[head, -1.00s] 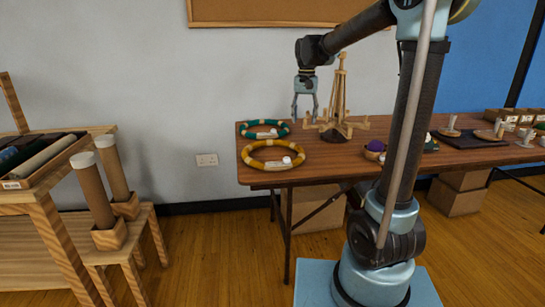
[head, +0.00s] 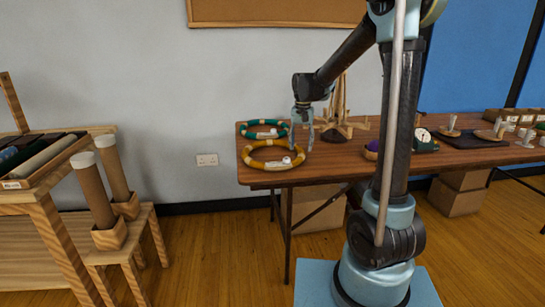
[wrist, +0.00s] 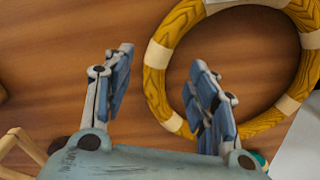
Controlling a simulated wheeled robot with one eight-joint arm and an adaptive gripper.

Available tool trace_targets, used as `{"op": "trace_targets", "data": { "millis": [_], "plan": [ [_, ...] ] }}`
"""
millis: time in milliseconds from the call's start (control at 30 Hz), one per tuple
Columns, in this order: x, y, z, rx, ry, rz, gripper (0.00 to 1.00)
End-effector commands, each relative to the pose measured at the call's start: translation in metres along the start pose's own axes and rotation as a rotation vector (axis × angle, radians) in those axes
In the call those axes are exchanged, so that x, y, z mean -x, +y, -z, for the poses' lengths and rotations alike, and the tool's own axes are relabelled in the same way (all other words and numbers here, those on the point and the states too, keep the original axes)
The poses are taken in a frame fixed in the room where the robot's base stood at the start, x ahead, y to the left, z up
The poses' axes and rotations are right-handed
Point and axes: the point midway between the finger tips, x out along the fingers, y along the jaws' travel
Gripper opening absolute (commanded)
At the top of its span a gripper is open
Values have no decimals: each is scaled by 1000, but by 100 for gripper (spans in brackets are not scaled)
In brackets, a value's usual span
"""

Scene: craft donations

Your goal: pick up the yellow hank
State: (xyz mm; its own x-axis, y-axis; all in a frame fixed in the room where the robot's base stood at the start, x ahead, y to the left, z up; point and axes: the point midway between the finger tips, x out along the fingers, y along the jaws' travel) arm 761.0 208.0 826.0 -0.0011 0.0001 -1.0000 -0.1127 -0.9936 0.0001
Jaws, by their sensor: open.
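The yellow hank (head: 262,165), a ring with pale bands and a white tag, lies flat at the left front corner of the wooden table. My gripper (head: 302,149) is open and empty, pointing down at the hank's right side. In the wrist view the hank (wrist: 156,88) fills the upper right, its right part cut off by the frame. The left finger of my gripper (wrist: 161,62) is over bare table outside the ring. The right finger overlaps the ring's lower left and its opening, hiding part of the band. I cannot tell the exact height above it.
A teal hank (head: 246,133) lies just behind the yellow one. A wooden winder (head: 340,103) stands close behind my gripper. The table (head: 345,166) is bare in front of the ball.

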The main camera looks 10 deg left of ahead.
Motion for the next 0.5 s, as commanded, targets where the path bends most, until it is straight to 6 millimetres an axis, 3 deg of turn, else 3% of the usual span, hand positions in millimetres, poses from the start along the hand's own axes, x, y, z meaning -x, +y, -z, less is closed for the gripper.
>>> {"op": "trace_targets", "data": {
  "millis": [167, 500],
  "plan": [
    [-10, 0, 1, 0, 0, 0, 53],
    [-50, 2, 4, 0, 0, 0, 53]
  ]
}}
